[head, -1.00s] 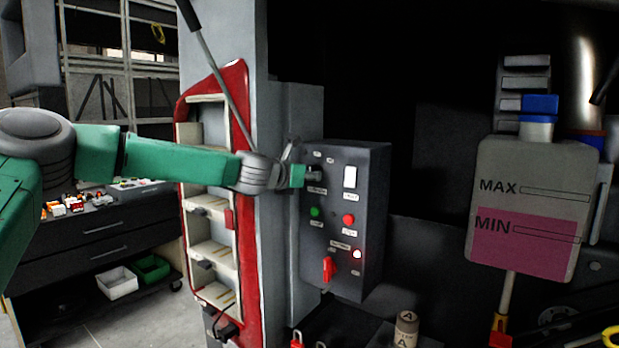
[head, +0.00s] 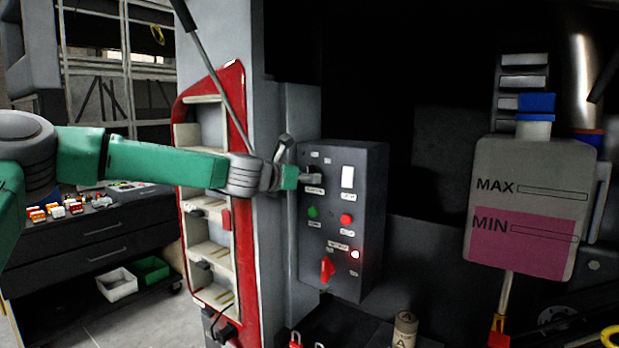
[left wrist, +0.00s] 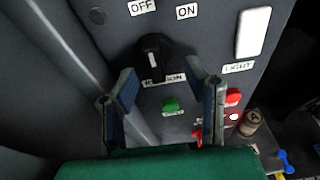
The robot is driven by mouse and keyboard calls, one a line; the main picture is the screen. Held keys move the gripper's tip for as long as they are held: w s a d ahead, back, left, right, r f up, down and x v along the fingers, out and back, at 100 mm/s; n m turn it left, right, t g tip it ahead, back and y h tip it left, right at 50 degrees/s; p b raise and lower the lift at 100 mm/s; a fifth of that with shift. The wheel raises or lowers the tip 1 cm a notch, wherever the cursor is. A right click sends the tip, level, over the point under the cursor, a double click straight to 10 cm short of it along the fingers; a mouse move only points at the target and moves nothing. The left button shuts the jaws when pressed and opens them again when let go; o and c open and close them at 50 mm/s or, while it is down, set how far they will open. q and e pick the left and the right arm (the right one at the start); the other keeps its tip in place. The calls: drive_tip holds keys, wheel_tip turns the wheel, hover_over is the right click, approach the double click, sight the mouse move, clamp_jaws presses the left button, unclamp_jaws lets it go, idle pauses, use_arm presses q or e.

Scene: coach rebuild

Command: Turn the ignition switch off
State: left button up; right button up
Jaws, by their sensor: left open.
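The ignition switch (left wrist: 152,46) is a black rotary knob on the dark grey control box (head: 366,220). In the left wrist view its OFF label (left wrist: 142,7) is at upper left and its ON label (left wrist: 188,11) at upper right. The knob has a pale mark; I cannot tell which label it is set to. My left gripper (left wrist: 163,82) is open and empty, with its two fingers spread just below the knob in that view. In the head view the left gripper (head: 306,178) is at the box's upper left and largely covers the switch. My right gripper is not in view.
A white light switch (head: 348,177), green button (head: 313,212), red button (head: 346,220), glowing lamp (head: 355,254) and red battery switch (head: 327,269) share the box. A red-framed shelf (head: 246,200) stands left; a fluid tank (head: 530,210) hangs right.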

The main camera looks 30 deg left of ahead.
use_arm(q)
drive_tip(key=f+v, duration=0.1)
drive_tip(key=v, duration=0.6)
drive_tip(key=shift+s+f, duration=0.15)
drive_tip(key=d+v, duration=0.1)
drive_tip(key=v, duration=1)
drive_tip(key=shift+s+a, duration=0.45)
drive_tip(key=shift+a, duration=0.1)
